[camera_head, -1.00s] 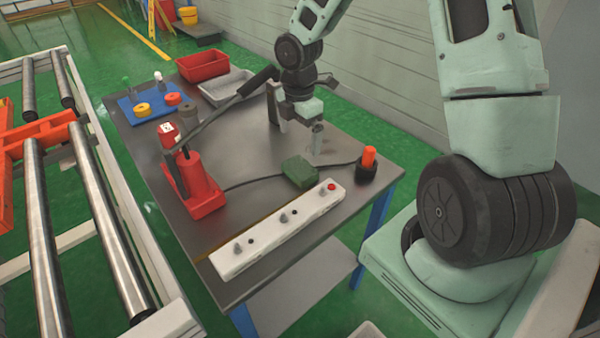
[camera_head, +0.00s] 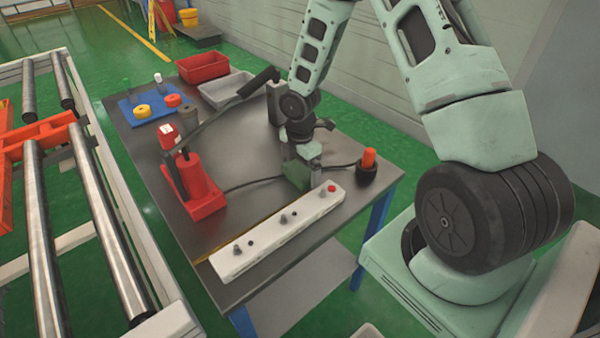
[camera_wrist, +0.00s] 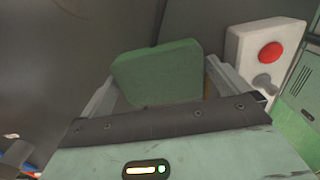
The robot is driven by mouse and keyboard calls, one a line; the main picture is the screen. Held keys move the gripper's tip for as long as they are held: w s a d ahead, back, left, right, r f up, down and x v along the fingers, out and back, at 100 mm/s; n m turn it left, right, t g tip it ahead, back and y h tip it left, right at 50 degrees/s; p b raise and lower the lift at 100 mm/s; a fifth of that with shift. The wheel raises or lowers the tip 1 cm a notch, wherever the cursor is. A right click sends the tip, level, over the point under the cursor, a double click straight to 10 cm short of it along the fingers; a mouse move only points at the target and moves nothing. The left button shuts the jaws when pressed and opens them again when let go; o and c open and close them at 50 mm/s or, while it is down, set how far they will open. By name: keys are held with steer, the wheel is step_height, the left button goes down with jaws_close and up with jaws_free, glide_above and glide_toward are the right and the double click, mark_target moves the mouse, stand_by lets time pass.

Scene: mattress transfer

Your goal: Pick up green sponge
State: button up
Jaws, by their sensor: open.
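The green sponge (camera_wrist: 158,72) lies on the dark table, between my gripper's two fingers in the wrist view. In the head view the sponge (camera_head: 297,172) is mostly hidden behind my gripper (camera_head: 301,178). My gripper is open, with a finger (camera_wrist: 100,98) on the left of the sponge and another on its right. It points down, close over the sponge. I cannot tell whether either finger touches it.
A white control panel (camera_head: 255,253) with a red button lies just in front of the sponge. A red lever press (camera_head: 201,190) stands to the left. An orange-topped holder (camera_head: 367,170) stands to the right, with a black cable. Trays (camera_head: 203,66) lie at the back.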

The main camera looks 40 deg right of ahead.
mark_target(299, 168)
steer(key=c, duration=0.9)
steer(key=shift+o, duration=0.2)
step_height(299, 168, up, 10)
steer(key=shift+o, duration=0.7)
steer(key=shift+w+p, duration=0.1)
steer(key=shift+p, duration=0.2)
